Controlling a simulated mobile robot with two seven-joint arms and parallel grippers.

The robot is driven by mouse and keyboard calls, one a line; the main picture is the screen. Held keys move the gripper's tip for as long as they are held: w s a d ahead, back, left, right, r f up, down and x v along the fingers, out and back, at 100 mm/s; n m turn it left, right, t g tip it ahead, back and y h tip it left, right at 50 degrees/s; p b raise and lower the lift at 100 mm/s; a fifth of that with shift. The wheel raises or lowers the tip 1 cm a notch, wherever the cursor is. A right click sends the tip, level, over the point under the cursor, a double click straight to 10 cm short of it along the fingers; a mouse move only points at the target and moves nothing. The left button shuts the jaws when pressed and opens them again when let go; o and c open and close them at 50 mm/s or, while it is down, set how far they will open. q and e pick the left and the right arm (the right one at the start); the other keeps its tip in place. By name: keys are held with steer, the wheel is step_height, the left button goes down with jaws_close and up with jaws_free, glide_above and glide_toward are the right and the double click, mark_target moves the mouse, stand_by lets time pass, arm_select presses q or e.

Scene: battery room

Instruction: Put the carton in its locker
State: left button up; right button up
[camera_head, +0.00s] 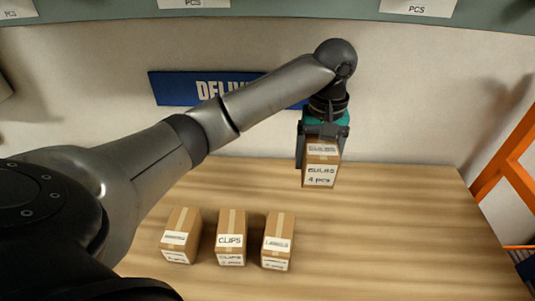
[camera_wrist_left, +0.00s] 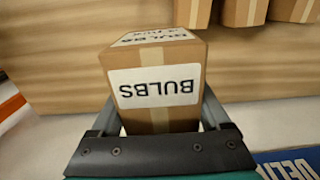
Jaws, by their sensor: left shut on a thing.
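A brown carton labelled BULBS (camera_head: 321,166) is held in my left gripper (camera_head: 320,150) near the back edge of the wooden table. The gripper's two fingers are shut on its sides. In the left wrist view the same carton (camera_wrist_left: 155,87) sits between the fingers, its label upside down in the picture. I cannot tell for sure whether its base touches the table. No locker is clearly visible. My right gripper is not in view.
Three other cartons stand in a row on the wooden table (camera_head: 400,240): a left one (camera_head: 181,236), CLIPS (camera_head: 231,238) and a right one (camera_head: 278,241). A blue sign (camera_head: 180,88) is on the wall behind. An orange frame (camera_head: 510,160) stands at right. The table's right half is clear.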

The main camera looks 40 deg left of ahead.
mark_target(306, 221)
arm_select(q)
step_height(306, 221, down, 20)
steer(key=b, duration=0.4)
steer(key=o, duration=1.6)
steer(key=shift+f, duration=0.15)
